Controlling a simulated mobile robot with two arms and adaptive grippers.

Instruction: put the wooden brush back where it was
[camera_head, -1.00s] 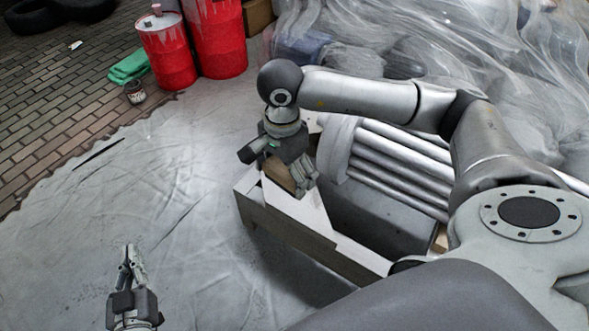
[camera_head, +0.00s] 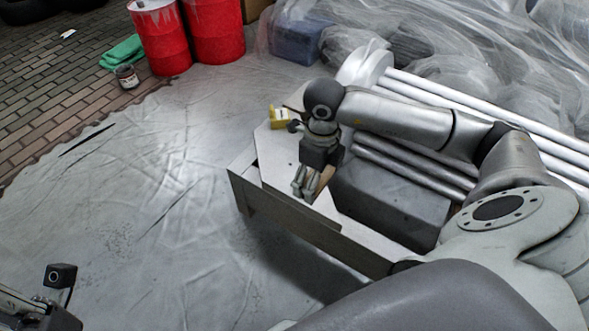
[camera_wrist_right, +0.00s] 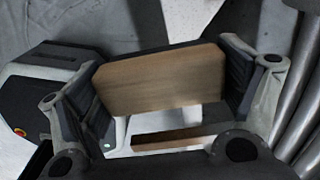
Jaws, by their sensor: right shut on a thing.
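The wooden brush (camera_wrist_right: 160,80) shows in the right wrist view as a brown wooden block between the two dark finger pads. My right gripper (camera_head: 306,192) is shut on it. In the head view only a small brown part of the brush (camera_head: 324,181) shows beside the fingers, over the pale tabletop (camera_head: 277,160). I cannot tell whether the brush touches the top. Its bristles are not clearly visible. Of my left arm, only wrist parts show at the lower left corner of the head view; its fingers are out of frame.
A yellow object (camera_head: 284,117) sits at the table's far edge. A grey box (camera_head: 392,202) and several metal tubes (camera_head: 425,178) lie right of the top. Red drums (camera_head: 160,38) and a green cloth (camera_head: 122,53) stand farther back.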

